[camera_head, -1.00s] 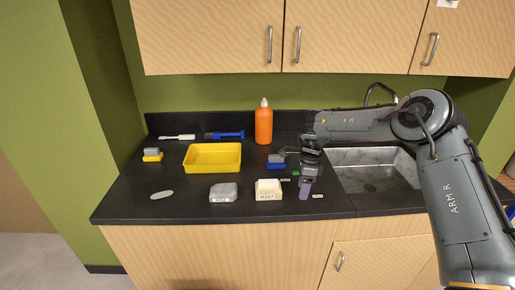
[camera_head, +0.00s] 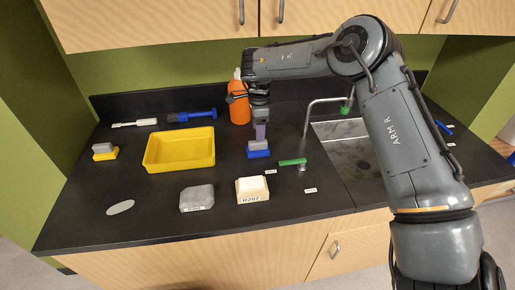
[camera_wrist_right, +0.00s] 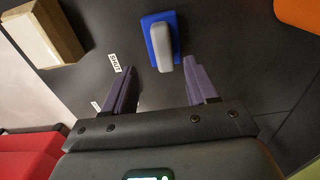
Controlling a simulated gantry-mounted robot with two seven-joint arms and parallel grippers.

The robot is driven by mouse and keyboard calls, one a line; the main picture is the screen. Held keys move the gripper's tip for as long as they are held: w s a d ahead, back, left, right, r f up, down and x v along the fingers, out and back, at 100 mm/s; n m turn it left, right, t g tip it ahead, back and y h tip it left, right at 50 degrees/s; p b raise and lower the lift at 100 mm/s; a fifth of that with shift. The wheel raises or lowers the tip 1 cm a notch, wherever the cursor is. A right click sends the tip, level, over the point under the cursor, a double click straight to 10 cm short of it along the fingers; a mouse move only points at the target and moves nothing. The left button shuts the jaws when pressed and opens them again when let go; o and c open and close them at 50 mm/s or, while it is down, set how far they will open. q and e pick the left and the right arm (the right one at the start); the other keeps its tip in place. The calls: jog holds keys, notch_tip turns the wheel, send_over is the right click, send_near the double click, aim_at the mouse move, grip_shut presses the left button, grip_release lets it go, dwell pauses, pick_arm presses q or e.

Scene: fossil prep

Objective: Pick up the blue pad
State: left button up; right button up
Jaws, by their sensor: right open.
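The blue pad (camera_head: 258,154) has a flat blue base and a grey grip on top. It sits on the black counter, right of the yellow tray. My right gripper (camera_head: 261,133) is open and points down just above and behind the pad. In the right wrist view, the pad (camera_wrist_right: 157,45) lies just beyond the tips of the open gripper (camera_wrist_right: 158,66), with nothing between the fingers. My left gripper is in neither view.
An orange bottle (camera_head: 240,108) stands close behind my right gripper. The yellow tray (camera_head: 180,165) is to the left. A pale block (camera_head: 252,196), a grey block (camera_head: 197,203) and a green-handled item (camera_head: 292,162) lie nearby. The sink (camera_head: 345,143) is to the right.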

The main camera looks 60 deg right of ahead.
jog(key=shift+w+d+f, duration=0.1)
jog(key=shift+f, duration=1.6)
jog(key=shift+w+d+f, duration=0.1)
jog(key=shift+f, duration=1.6)
jog(key=c, duration=1.1)
jog(key=shift+o, duration=0.2)
jog(key=shift+r, duration=0.1)
jog(key=shift+a+r, duration=0.1)
jog(key=shift+r, duration=0.65)
notch_tip(320, 180, up, 3)
jog(key=shift+f, duration=0.1)
jog(key=s+r, duration=0.6)
jog(key=s, duration=0.5)
jog(key=shift+s+a+r+p, duration=0.3)
jog(key=shift+a, duration=0.1)
